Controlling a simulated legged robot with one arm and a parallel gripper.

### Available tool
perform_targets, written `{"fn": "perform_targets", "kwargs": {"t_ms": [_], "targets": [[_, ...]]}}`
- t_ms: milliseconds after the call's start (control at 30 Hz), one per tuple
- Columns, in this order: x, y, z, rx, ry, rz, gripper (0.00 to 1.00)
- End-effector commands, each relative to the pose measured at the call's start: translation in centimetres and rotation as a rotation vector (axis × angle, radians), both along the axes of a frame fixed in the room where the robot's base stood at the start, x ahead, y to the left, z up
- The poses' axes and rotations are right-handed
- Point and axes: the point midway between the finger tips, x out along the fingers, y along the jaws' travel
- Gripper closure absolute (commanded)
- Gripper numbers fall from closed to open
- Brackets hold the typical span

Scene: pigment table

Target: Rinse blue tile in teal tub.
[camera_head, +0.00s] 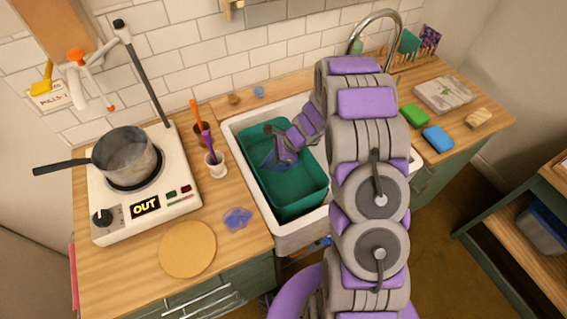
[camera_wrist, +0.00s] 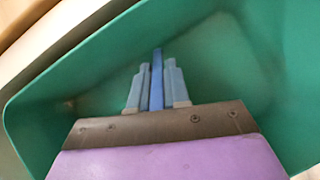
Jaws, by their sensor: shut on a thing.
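The teal tub (camera_head: 290,200) sits inside the white sink basin, and its green walls also surround my gripper in the wrist view (camera_wrist: 45,110). My gripper (camera_head: 276,152) reaches down into the tub. In the wrist view its two grey-blue fingers (camera_wrist: 157,85) are shut on the blue tile (camera_wrist: 157,68), which shows edge-on as a thin blue strip. In the head view a bluish, see-through shape lies around the fingertips; I cannot tell how much of it is tile. Whether there is water in the tub is unclear.
A pot (camera_head: 127,155) stands on a white hot plate (camera_head: 160,200) at left. A cup of tools (camera_head: 215,165), a purple-blue blob (camera_head: 237,218) and a round board (camera_head: 187,249) lie left of the sink. Green (camera_head: 413,114) and blue (camera_head: 438,138) blocks lie at right.

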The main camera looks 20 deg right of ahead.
Motion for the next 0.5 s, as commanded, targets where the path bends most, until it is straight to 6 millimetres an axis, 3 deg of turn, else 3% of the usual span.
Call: {"fn": "perform_targets", "kwargs": {"t_ms": [500], "targets": [[0.0, -0.1, 3.7, 0.001, 0.0, 0.0, 1.0]]}}
